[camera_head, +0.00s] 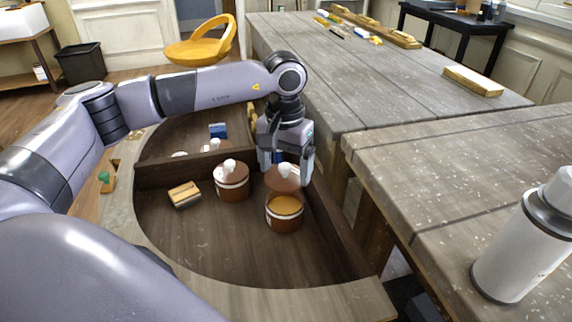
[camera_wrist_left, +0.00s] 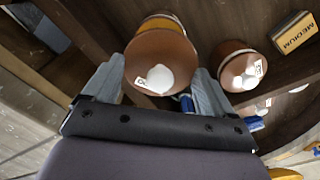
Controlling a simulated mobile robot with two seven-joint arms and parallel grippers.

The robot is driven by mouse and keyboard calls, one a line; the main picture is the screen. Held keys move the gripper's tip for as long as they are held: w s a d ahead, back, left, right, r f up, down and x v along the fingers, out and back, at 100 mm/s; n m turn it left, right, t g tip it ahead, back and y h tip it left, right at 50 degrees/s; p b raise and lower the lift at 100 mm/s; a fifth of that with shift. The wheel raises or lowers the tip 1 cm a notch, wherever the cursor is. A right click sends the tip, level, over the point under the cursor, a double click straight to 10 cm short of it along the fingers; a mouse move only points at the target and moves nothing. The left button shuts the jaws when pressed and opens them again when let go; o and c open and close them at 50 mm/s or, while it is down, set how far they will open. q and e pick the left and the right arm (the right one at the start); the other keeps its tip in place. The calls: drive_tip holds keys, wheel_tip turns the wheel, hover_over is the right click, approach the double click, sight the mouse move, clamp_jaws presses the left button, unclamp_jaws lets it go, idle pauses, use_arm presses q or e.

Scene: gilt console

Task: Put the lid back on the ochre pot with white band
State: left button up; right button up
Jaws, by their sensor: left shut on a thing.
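The open pot (camera_head: 284,216) stands in the curved wooden tray, brown with a pale band and an ochre inside. My left gripper (camera_head: 287,172) is shut on a brown lid (camera_head: 284,183) with a white knob. The lid is above and slightly behind the pot's mouth, apart from it in the head view. My right gripper is not in view.
A second brown pot (camera_head: 232,187) with a pale band and white-knobbed lid stands just left. A small labelled block (camera_head: 184,194) lies further left. A wooden divider (camera_head: 160,172) runs behind them. A grey table (camera_head: 440,170) and white bottle (camera_head: 515,250) are at right.

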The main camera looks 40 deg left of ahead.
use_arm(q)
drive_tip(key=shift+f+b, duration=1.55)
drive_tip(key=shift+f, duration=0.8)
drive_tip(key=shift+f+b, duration=0.5)
drive_tip(key=shift+f, duration=0.25)
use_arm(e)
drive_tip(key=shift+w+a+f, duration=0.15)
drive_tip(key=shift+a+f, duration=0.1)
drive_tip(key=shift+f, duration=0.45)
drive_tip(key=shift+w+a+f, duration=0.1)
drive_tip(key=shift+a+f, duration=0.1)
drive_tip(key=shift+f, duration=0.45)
use_arm(q)
drive_tip(key=shift+f, duration=0.15)
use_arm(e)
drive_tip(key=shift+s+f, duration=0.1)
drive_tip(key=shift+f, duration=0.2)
use_arm(q)
drive_tip(key=o, duration=0.8)
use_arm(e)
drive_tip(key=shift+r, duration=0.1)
use_arm(q)
drive_tip(key=shift+r+p, duration=2.2)
drive_tip(key=shift+r, duration=1.35)
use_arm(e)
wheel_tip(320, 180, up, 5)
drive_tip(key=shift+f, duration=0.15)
